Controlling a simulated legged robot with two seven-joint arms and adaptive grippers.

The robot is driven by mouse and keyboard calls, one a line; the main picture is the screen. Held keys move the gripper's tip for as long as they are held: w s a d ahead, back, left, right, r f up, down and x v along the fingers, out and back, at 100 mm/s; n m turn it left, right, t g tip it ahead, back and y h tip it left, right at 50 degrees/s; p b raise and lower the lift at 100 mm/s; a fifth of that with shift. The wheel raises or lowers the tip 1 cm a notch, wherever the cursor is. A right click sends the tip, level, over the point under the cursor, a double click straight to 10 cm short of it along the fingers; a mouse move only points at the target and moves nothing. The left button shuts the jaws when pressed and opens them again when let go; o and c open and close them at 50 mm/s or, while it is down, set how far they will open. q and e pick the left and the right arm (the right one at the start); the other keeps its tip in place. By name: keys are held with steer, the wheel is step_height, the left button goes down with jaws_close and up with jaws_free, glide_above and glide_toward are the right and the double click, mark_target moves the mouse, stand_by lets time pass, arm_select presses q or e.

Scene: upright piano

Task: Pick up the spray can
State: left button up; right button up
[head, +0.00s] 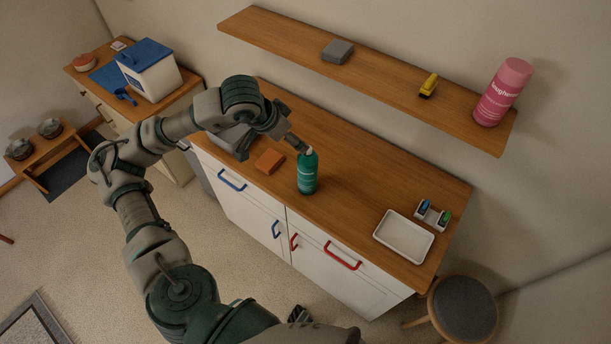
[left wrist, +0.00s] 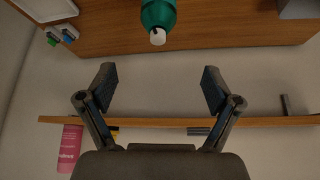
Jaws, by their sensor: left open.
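A green can with a pale nozzle on top (head: 308,175) stands upright on the wooden counter near its front edge. In the left wrist view its green body and nozzle (left wrist: 158,15) show at the top, beyond my fingertips. My left gripper (head: 302,145) is just behind and above the can's top in the head view. In the left wrist view its fingers (left wrist: 160,86) are spread apart with nothing between them. A larger pink can (head: 502,92) stands on the wall shelf at the right. A dark part at the bottom of the head view may be my right gripper (head: 298,314); its fingers are unclear.
An orange block (head: 270,161) and a grey box (head: 232,138) are left of the green can. A white tray (head: 404,237) and a small holder (head: 432,214) are at the counter's right end. The wall shelf (head: 385,78) runs above. A stool (head: 463,307) stands at right.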

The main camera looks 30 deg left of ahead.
mark_target(311, 153)
arm_select(q)
steer(key=x, duration=0.5)
steer(key=d+x, duration=0.1)
steer(key=x, duration=0.2)
steer(key=shift+w+d+f, duration=0.1)
steer(key=shift+w+f, duration=0.2)
steer(key=shift+f, duration=0.1)
steer(key=x, duration=0.2)
steer(key=a+x, duration=0.1)
steer(key=x, duration=0.1)
steer(key=shift+w+f+p, duration=0.15)
steer(key=shift+f+p, duration=0.1)
steer(key=shift+p, duration=0.15)
steer(key=shift+w+d+f, duration=0.1)
steer(key=shift+w+f, duration=0.1)
steer(key=shift+f, duration=0.15)
arm_select(e)
steer(key=shift+s+d+f, duration=0.15)
steer(key=shift+s, duration=0.3)
steer(key=shift+s+d+f, duration=0.1)
steer(key=shift+s+f, duration=0.05)
steer(key=shift+s, duration=0.3)
arm_select(q)
steer(key=shift+d, duration=0.15)
steer(key=shift+c, duration=0.2)
steer(key=shift+r, duration=0.1)
steer(key=c, duration=1.6)
jaws_close()
